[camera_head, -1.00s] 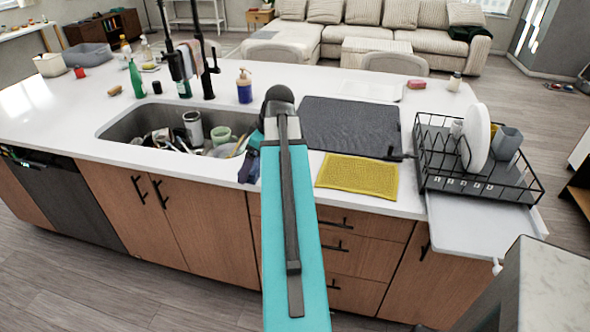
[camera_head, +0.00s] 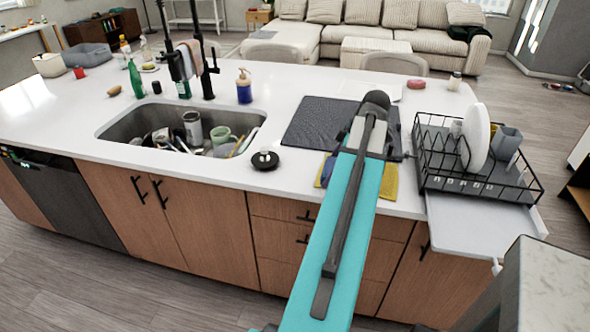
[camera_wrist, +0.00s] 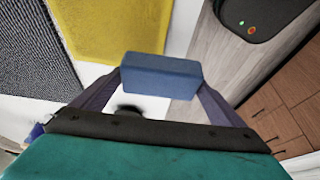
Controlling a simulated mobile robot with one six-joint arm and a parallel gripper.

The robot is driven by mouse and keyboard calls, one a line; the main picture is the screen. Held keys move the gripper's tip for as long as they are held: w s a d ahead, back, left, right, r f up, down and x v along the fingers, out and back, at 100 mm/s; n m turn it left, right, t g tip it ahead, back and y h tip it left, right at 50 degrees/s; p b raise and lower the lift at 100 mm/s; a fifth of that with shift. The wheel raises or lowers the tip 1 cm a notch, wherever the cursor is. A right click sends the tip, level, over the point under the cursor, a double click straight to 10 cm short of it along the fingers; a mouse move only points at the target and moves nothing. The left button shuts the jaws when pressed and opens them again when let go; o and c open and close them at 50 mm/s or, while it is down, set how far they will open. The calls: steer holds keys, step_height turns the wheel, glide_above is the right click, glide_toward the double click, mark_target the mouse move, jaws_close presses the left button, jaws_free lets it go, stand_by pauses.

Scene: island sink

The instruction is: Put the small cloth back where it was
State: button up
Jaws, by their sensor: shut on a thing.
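My gripper (camera_wrist: 160,77) is shut on a blue block-shaped thing (camera_wrist: 160,68). I cannot tell whether it is a folded cloth or a sponge. A yellow textured cloth (camera_head: 390,185) lies flat on the counter between the dark mat and the front edge. In the wrist view the yellow cloth (camera_wrist: 115,28) lies just beyond the held thing, near the counter edge. The two look apart, but the height of the gap is unclear.
The dark drying mat (camera_head: 305,122) lies behind the cloth. A black dish rack (camera_head: 480,185) with a plate and mugs stands to the right. The sink (camera_head: 115,132) with dishes is left, with a black round thing (camera_head: 265,160) beside it. The white counter between sink and cloth is mostly clear.

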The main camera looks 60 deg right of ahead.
steer(key=shift+s, duration=0.2)
steer(key=w+d+p, duration=0.1)
steer(key=w, duration=0.4)
steer(key=w+d+f+p, duration=0.1)
steer(key=w+p, duration=0.1)
steer(key=w, duration=0.3)
steer(key=w+d+p, duration=0.1)
steer(key=w+p, duration=0.1)
steer(key=w, duration=0.3)
steer(key=shift+w+f, duration=0.15)
steer(key=shift+w, duration=0.1)
steer(key=shift+w+f, duration=0.1)
steer(key=shift+w, duration=0.1)
steer(key=shift+a+f, duration=0.1)
steer(key=shift+f+p, duration=0.95)
steer(key=shift+f, duration=0.7)
steer(key=shift+f, duration=0.15)
